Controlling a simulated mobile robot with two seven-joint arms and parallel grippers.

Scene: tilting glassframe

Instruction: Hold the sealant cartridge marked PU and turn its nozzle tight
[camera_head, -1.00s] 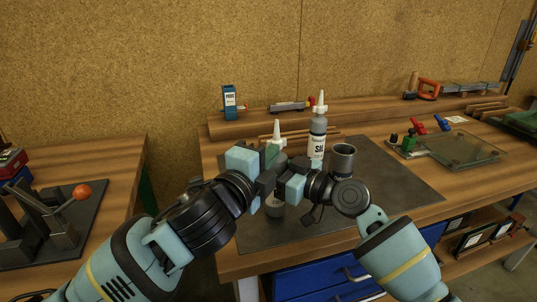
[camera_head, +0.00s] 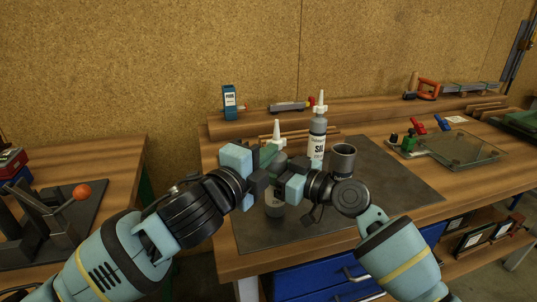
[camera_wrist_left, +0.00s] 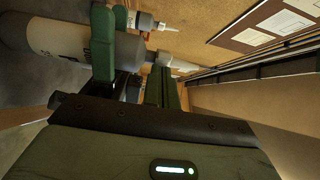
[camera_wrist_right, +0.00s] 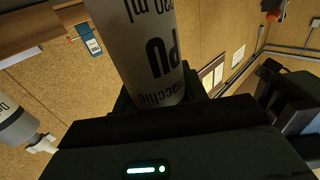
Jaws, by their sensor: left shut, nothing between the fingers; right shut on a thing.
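The PU cartridge (camera_head: 274,207) stands roughly upright at the front of the dark mat, a grey tube with a white nozzle (camera_head: 277,132) on top. Its PU lettering shows in the right wrist view (camera_wrist_right: 150,45). My right gripper (camera_head: 279,174) is shut on the cartridge body from the right; its fingers are mostly hidden. My left gripper (camera_head: 268,154) is shut and empty, its green fingers close by the cartridge's upper end, below the nozzle tip. In the left wrist view the nozzle (camera_wrist_left: 174,62) shows just beyond the fingers; contact cannot be told.
A second cartridge marked SIL (camera_head: 317,145) stands behind, with a dark cup (camera_head: 342,160) to its right. A blue box (camera_head: 229,101) stands on the rear ledge. A glass frame with clamps (camera_head: 465,150) lies at right. The mat's right part (camera_head: 400,190) is clear.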

